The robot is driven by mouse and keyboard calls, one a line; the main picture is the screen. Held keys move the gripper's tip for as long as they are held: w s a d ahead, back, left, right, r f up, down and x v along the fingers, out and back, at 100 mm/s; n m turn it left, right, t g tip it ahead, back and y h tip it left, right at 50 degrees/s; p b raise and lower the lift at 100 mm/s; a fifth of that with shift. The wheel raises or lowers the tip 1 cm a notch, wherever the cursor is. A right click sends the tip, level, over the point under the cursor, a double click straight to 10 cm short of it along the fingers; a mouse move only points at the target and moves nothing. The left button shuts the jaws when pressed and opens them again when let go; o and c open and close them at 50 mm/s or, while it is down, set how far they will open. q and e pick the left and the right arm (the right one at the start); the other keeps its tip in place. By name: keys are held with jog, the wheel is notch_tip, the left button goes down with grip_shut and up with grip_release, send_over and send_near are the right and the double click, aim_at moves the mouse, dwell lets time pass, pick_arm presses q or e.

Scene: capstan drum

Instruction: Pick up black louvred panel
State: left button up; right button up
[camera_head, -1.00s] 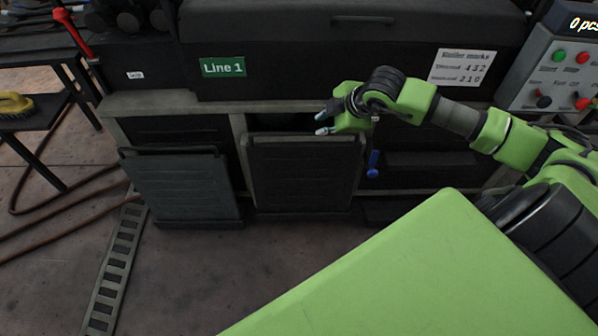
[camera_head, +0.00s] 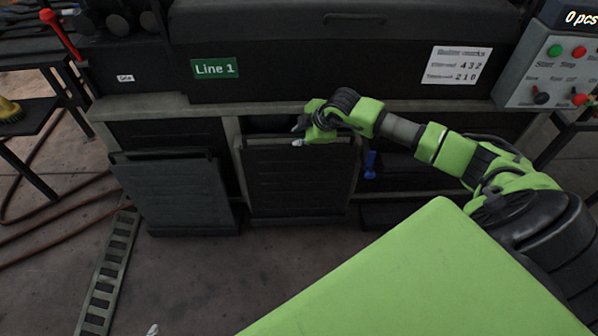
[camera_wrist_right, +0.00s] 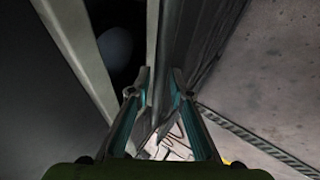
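A black louvred panel (camera_head: 298,182) stands upright, slightly tilted, against the front of the machine in the head view. A second dark louvred panel (camera_head: 178,195) leans to its left. My right gripper (camera_head: 298,135) is at the top edge of the first panel. In the right wrist view the two fingers (camera_wrist_right: 160,80) are apart, with the panel's edge (camera_wrist_right: 178,45) running between them; I see no clear contact on both sides. Of my left arm, only what looks like a pale fingertip (camera_head: 152,329) shows at the bottom edge.
A dark machine with a green Line 1 sign (camera_head: 214,68) stands behind the panels. A blue handle (camera_head: 370,165) hangs right of the first panel. A slotted metal strip (camera_head: 104,270) and hoses lie on the floor at left. A control box (camera_head: 548,70) is at right.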

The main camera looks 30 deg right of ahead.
jog(key=shift+w+f, duration=0.2)
jog(key=shift+f, duration=0.05)
grip_shut()
jog(key=shift+w+r, duration=0.15)
jog(key=shift+r, duration=0.15)
